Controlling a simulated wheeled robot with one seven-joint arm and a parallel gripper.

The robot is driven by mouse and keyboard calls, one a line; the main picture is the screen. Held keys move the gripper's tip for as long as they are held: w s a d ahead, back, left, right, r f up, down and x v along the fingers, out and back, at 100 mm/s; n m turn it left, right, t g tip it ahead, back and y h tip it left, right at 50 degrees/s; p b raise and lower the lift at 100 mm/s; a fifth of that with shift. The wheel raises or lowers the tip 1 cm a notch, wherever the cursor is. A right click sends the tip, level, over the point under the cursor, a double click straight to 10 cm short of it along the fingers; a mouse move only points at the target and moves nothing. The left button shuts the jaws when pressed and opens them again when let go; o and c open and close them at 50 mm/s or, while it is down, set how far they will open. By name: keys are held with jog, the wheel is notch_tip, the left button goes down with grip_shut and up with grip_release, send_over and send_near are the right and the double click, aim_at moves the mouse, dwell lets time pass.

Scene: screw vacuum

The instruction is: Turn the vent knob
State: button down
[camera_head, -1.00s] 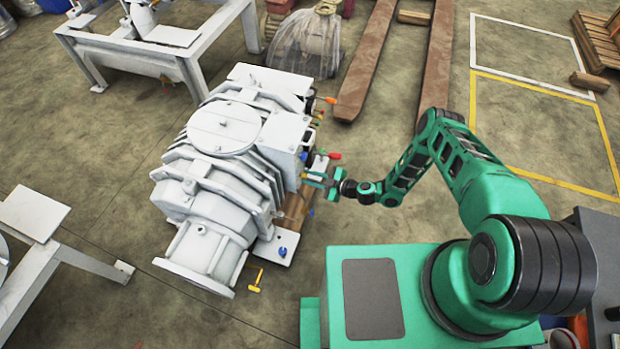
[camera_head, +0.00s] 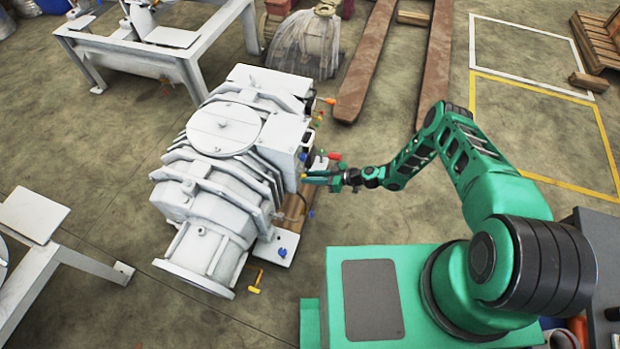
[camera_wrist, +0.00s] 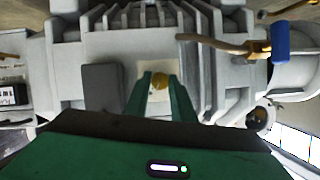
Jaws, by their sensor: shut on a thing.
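The vacuum pump (camera_head: 215,165) is a large white ribbed machine left of my arm. In the wrist view, a small round brass-yellow knob (camera_wrist: 160,79) sits on a pale square plate on the pump's side. My gripper's green fingers (camera_wrist: 160,92) point at the pump, with the knob between their tips. The fingers are shut on the knob. In the head view, my gripper (camera_head: 308,178) reaches the right side of the pump; the knob is too small to make out there.
A copper pipe with a blue-handled valve (camera_wrist: 281,42) lies right of the knob in the wrist view. Red and other coloured handles (camera_head: 333,156) stick out near my gripper. A yellow T-handle (camera_head: 256,282) stands below the pump.

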jog(key=shift+w+d+m, duration=0.15)
jog(key=shift+w+m, duration=0.1)
jog(key=shift+m, duration=0.15)
jog(key=shift+w+g, duration=0.1)
jog(key=shift+g, duration=0.3)
jog(key=c, duration=1.6)
grip_release()
jog(key=shift+o, duration=0.4)
jog(key=shift+s, duration=0.2)
jog(key=v, duration=1)
jog(key=shift+d, duration=0.4)
